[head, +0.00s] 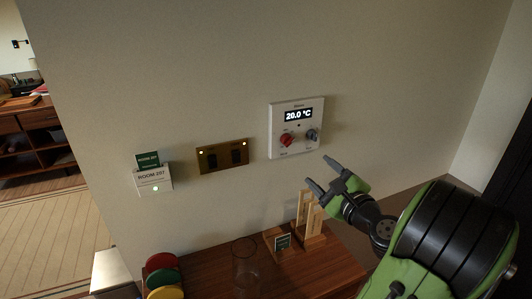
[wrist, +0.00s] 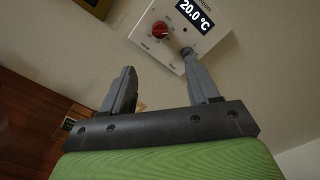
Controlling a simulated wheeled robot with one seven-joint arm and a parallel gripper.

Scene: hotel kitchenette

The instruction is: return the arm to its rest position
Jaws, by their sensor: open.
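My gripper (head: 322,174) is open and empty at the end of my green and black arm, right of centre in the head view. Its two grey fingers are apart and point up and left toward the wall, just below the white thermostat (head: 297,113). The thermostat reads 20.0 °C and has a red knob (head: 287,140) and a grey knob (head: 312,134). In the wrist view my gripper (wrist: 158,62) shows both fingers with nothing between them. The right fingertip overlaps the thermostat's lower edge there; I cannot tell whether they touch.
A brown switch plate (head: 222,155) and a room 207 card holder (head: 154,180) are on the wall. Below, a wooden counter (head: 325,265) bears a wooden rack (head: 309,222), a clear glass (head: 245,268) and several coloured discs (head: 163,278). Open floor lies left.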

